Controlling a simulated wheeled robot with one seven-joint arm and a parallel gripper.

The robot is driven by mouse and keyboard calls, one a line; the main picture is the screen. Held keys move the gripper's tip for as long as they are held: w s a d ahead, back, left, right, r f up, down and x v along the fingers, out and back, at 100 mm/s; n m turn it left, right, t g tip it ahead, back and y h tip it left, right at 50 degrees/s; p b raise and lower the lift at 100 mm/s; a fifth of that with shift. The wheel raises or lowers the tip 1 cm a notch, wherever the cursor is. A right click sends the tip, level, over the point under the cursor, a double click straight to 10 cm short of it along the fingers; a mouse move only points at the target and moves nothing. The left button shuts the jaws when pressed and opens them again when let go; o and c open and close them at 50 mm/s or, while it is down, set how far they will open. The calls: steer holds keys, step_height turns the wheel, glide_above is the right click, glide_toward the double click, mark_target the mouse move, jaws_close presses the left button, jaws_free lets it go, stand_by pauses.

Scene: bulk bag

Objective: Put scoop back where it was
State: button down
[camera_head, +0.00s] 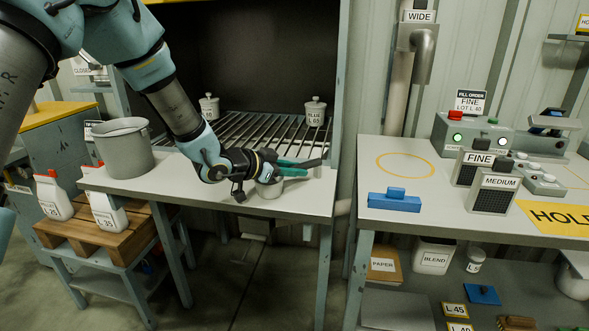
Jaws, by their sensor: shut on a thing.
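My gripper (290,168) is low over the right part of the left grey bench (190,185), in front of the slatted grate. It is shut on the scoop, whose green handle (295,172) shows at the jaws. A pale grey cup-like part (270,189), which looks like the scoop's bowl, shows just below the gripper near the bench's front edge. My wrist hides part of it, and I cannot tell whether it touches the bench.
A grey bucket (124,150) stands on the bench's left. Lidded jars (315,112) stand behind on the grate (250,130). The right table holds a blue block (394,200), FINE and MEDIUM sieves (493,191) and a control box (465,133). Its yellow-ringed spot (405,165) is empty.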

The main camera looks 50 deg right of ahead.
steer(key=c, duration=0.6)
jaws_free()
